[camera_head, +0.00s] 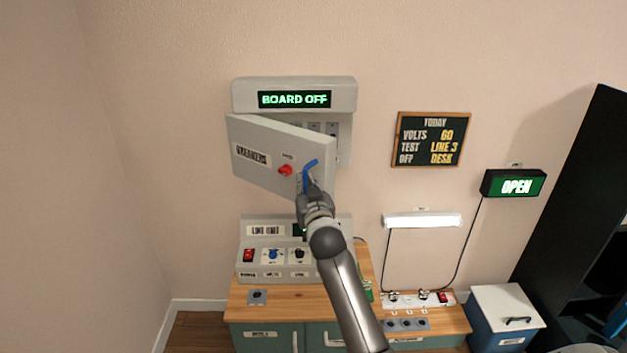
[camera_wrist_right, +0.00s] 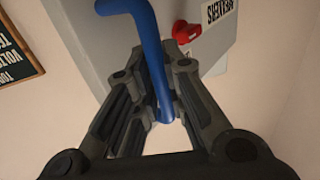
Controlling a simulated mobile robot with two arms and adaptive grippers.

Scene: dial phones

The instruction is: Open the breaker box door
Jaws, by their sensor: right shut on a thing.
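The grey breaker box door (camera_head: 255,172), labelled BREAKERS, stands partly open. Its right side is swung out from the wall, and the breaker box (camera_head: 344,145) with some switches shows behind it. A blue handle (camera_head: 309,167) is near the door's right edge, beside a red knob (camera_head: 286,170). My right gripper (camera_head: 308,190) is at this handle. In the right wrist view the gripper (camera_wrist_right: 160,90) is shut on the blue handle (camera_wrist_right: 152,40), with the door (camera_wrist_right: 100,45) behind it. My left gripper is not in view.
A BOARD OFF sign (camera_head: 294,99) sits above the box. A control panel (camera_head: 246,255) stands below on a wooden-topped cabinet (camera_head: 300,297). The wall left of the door is clear.

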